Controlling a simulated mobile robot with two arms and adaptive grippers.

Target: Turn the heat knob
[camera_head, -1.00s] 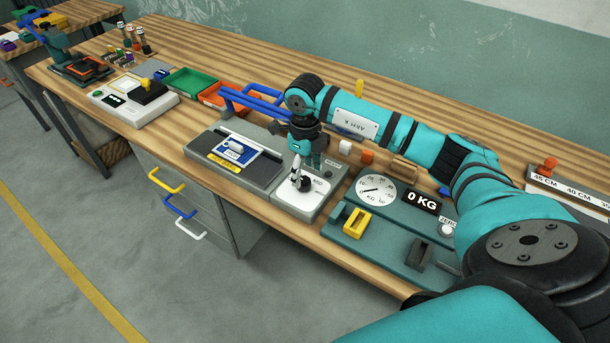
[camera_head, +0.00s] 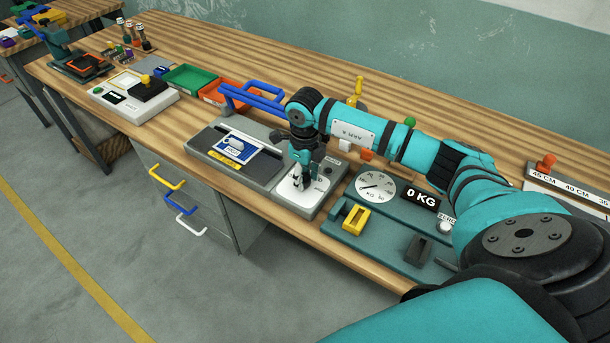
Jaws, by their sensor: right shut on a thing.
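The heat knob's white dial plate (camera_head: 312,200) lies on the right end of the grey sealer machine (camera_head: 268,184), near the bench's front edge. My right gripper (camera_head: 299,184) points down over this plate from above. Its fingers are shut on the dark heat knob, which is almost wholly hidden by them. The knob's pointing direction cannot be read. The blue handle bars (camera_head: 250,97) of the machine stand up behind it, left of my wrist. My left gripper is not in view.
A teal scale (camera_head: 375,222) with a round dial and a "0 KG" display stands just right of the machine. The bench's back strip is mostly clear.

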